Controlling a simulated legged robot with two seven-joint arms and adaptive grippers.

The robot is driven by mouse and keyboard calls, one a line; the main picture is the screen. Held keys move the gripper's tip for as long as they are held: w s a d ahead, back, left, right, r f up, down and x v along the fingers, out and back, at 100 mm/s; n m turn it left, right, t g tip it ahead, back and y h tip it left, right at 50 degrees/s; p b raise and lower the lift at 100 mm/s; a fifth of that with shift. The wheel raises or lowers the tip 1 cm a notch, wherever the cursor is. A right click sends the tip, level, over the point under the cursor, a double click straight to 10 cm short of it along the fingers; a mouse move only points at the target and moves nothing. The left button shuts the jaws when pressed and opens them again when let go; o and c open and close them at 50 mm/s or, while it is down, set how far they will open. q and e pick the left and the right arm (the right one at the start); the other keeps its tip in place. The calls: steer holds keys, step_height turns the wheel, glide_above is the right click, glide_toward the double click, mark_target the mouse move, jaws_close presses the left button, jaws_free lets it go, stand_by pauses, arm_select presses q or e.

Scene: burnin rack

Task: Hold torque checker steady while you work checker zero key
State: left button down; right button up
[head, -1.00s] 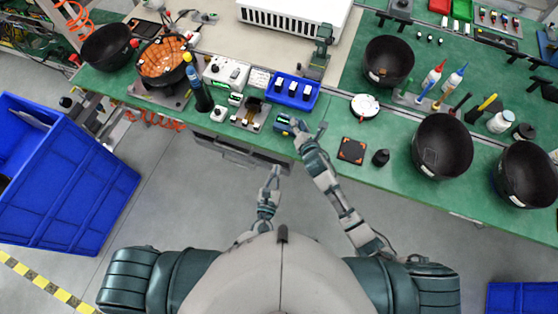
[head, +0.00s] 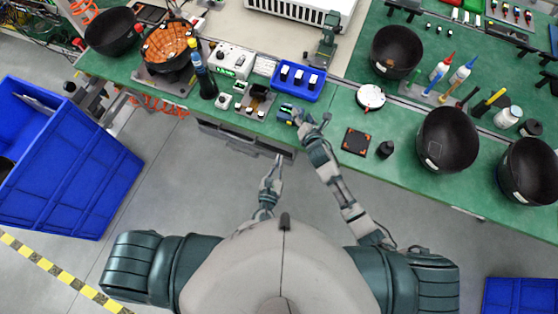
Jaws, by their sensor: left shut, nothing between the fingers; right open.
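A small dark blue device with a green display, which looks like the torque checker (head: 286,112), sits on the green bench near its front edge. Its zero key is too small to make out. My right gripper (head: 308,119) is open at the checker's right side, with the fingers close to it; I cannot tell whether they touch. My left gripper (head: 279,158) is shut and empty. It is lower in the head view, by the bench's front edge, apart from the checker.
A blue tray (head: 280,88) with several small blocks stands behind the checker. A brown-and-metal fixture (head: 256,101) is to its left. A black-and-orange square pad (head: 356,142) and a round white gauge (head: 370,97) are to the right. Black bowls (head: 447,139) stand further right.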

steer(key=v, duration=1.2)
steer(key=shift+d+f, duration=0.1)
